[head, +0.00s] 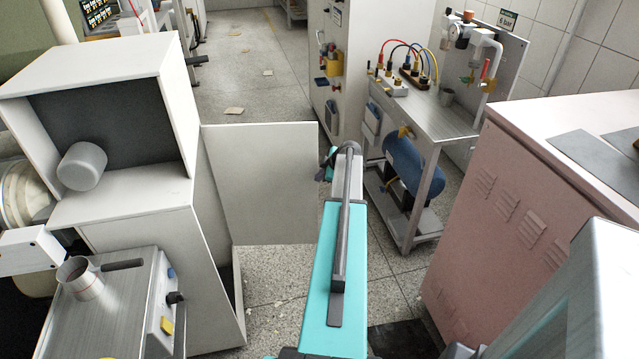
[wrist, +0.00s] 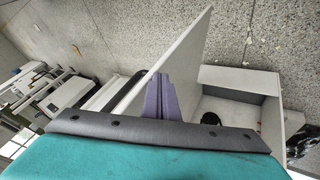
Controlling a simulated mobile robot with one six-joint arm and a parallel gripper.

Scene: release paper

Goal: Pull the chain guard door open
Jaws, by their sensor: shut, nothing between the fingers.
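The chain guard door (head: 262,190) is a flat white panel standing well open, swung out to the right from the white machine cabinet (head: 130,225). In the wrist view the door (wrist: 172,60) runs diagonally, and the open compartment (wrist: 228,108) beside it shows a round black part (wrist: 210,118) inside. My gripper's purple fingers (wrist: 160,97) are together and empty, in front of the door panel in the wrist view. I cannot tell whether they touch it. In the head view the fingers are mostly hidden at the end of my teal arm, near the door's free edge.
A steel bench (head: 440,105) with hoses and a blue tank (head: 408,162) stands right of my arm. A pink cabinet (head: 510,210) is nearer on the right. A metal box with a funnel (head: 80,277) is front left.

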